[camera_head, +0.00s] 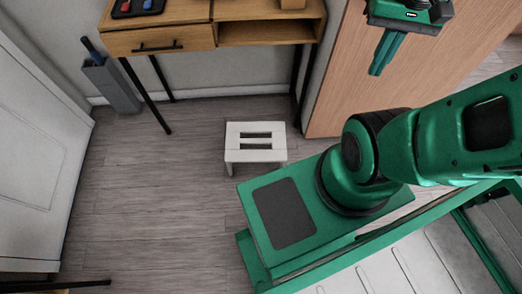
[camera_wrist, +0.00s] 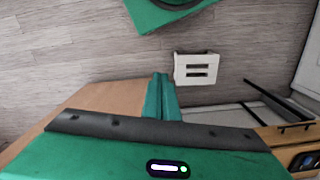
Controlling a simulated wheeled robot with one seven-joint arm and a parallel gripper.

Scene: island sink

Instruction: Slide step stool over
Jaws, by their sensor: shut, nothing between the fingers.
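The step stool (camera_head: 256,133) is small and white, with two slots in its top. It stands upright on the wooden floor in front of the desk. In the wrist view the step stool (camera_wrist: 197,57) shows beyond my fingers, to their right. My gripper (camera_head: 378,70) is raised at the upper right of the head view, in front of a wooden panel and well apart from the stool. In the wrist view my gripper (camera_wrist: 161,76) has its fingers together, with nothing held.
A wooden desk (camera_head: 159,42) with black metal legs stands behind the stool. A wooden panel (camera_head: 335,108) rises to the right. A grey bin (camera_head: 112,86) stands against the back wall. A white door (camera_head: 40,140) is at left. The floor (camera_head: 150,200) left of the stool is clear.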

